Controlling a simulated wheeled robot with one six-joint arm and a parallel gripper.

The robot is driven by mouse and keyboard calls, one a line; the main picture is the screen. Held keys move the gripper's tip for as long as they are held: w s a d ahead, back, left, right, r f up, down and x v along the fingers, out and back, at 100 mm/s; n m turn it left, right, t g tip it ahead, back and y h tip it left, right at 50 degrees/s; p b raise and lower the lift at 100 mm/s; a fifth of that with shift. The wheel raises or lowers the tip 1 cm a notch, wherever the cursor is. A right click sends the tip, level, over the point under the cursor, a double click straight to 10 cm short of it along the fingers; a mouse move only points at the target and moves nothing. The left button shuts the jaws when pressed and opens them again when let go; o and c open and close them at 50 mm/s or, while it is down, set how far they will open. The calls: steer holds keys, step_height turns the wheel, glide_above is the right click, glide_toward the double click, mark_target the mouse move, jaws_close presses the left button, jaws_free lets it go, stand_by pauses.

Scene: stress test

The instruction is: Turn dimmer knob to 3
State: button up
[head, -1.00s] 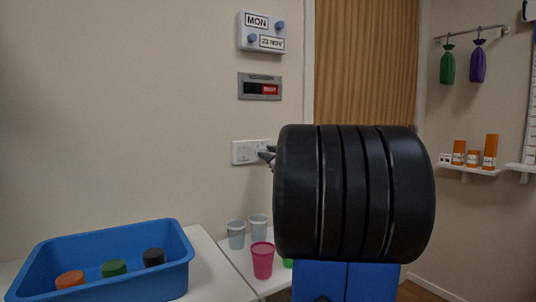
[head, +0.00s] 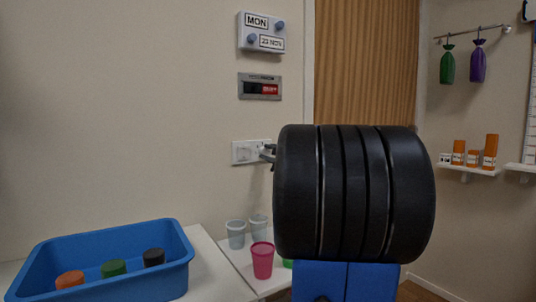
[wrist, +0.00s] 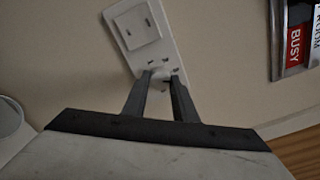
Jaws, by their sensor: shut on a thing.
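A white wall plate (head: 244,152) is fixed to the wall left of the door. In the wrist view the plate (wrist: 142,36) looks tilted, with a square section at its upper end and small dark marks around its lower end. The dimmer knob (wrist: 161,75) is a small pale piece at that lower end, mostly hidden between my fingertips. My gripper (wrist: 162,80) is shut on it. In the head view my gripper (head: 268,152) reaches the plate's right end, and my dark arm hides much of the rest. The knob's setting cannot be read.
A sliding BUSY sign (head: 260,87) and a date board (head: 262,33) hang above the plate. Below are a blue tray (head: 110,284) with several coloured lids, and cups including a pink one (head: 262,262).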

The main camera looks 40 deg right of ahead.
steer(key=shift+n, duration=1.9)
steer(key=shift+f, duration=0.1)
steer(key=o, duration=1)
steer(key=shift+o, duration=0.2)
steer(key=shift+s, duration=0.1)
steer(key=v, duration=1.7)
steer(key=shift+a, duration=0.15)
